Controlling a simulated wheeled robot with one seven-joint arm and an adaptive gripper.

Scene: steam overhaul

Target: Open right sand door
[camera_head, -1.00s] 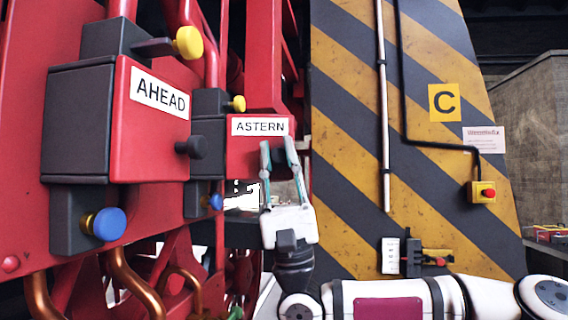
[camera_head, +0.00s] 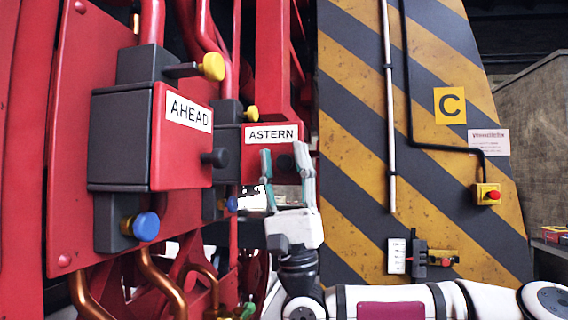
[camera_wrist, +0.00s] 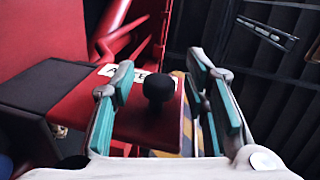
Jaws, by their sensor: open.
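Two red-fronted boxes carry white labels: the AHEAD box (camera_head: 180,150) on the left and the ASTERN box (camera_head: 255,160) on the right. No label reads "sand door". The ASTERN box has a dark round knob (camera_head: 285,162) on its front, which shows larger in the wrist view (camera_wrist: 159,86). My gripper (camera_head: 284,166) is open, with its teal-padded fingers upright in front of the ASTERN box. In the wrist view the knob appears between the two fingers (camera_wrist: 160,66), with no clear contact. The ASTERN front looks closed; the fingers partly cover its lower right.
The AHEAD box has its own black knob (camera_head: 214,158), a yellow knob (camera_head: 212,67) and a blue knob (camera_head: 145,226). Copper pipes (camera_head: 165,280) run below. A striped wall (camera_head: 350,120) with a red button (camera_head: 493,195) stands to the right.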

